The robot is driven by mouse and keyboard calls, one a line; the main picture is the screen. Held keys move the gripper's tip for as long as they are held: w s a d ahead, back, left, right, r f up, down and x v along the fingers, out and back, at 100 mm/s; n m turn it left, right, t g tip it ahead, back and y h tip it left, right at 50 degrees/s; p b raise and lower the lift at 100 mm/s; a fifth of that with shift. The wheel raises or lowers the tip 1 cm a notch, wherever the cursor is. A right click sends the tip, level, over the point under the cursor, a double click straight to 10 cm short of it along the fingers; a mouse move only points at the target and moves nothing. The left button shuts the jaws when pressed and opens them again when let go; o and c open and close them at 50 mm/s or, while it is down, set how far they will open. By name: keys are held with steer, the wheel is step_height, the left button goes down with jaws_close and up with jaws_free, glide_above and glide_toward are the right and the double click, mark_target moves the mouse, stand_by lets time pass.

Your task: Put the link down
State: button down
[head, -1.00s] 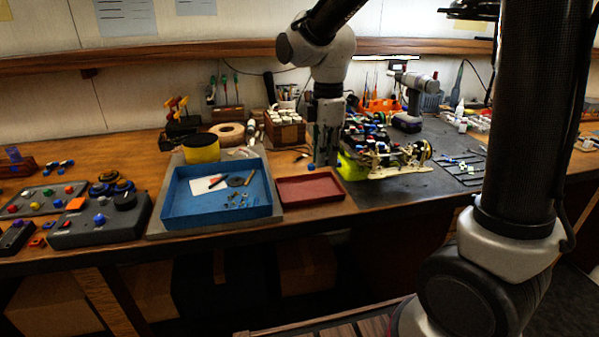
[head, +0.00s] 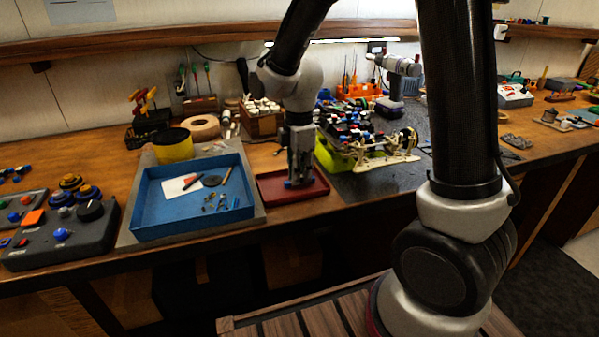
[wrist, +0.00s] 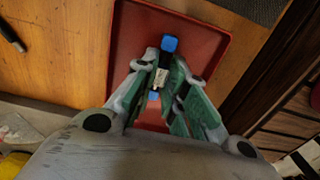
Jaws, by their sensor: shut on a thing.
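My gripper (head: 296,182) points down over the small red tray (head: 268,196), low toward its floor. In the wrist view my gripper (wrist: 160,82) is shut on the link (wrist: 169,44), a short dark piece with blue ends. One blue end sticks out beyond the fingertips and the other shows between the fingers. The red tray (wrist: 205,40) lies behind the link in that view. I cannot tell whether the link touches the tray floor. In the head view the link is mostly hidden by the fingers.
A blue tray (head: 150,212) with small parts stands just left of the red tray. The racecar chassis (head: 372,145) on its green stand is close on the right. A yellow tub (head: 173,147) and a crate of white-topped items (head: 262,122) stand behind.

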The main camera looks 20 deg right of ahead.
steer(key=shift+f, duration=0.15)
steer(key=c, duration=1.5)
jaws_free()
steer(key=shift+o, duration=0.2)
step_height(320, 180, up, 12)
steer(key=s+d+r+m+t, duration=0.2)
steer(key=s+d+r+m, duration=0.1)
steer(key=s+d+m, duration=0.4)
steer(key=s+d+r+m+t, duration=0.2)
steer(key=s+d+r+m, duration=0.1)
steer(key=s+d+m, duration=0.5)
steer(key=s+m, duration=0.3)
steer(key=s, duration=0.1)
steer(key=shift+d, duration=0.1)
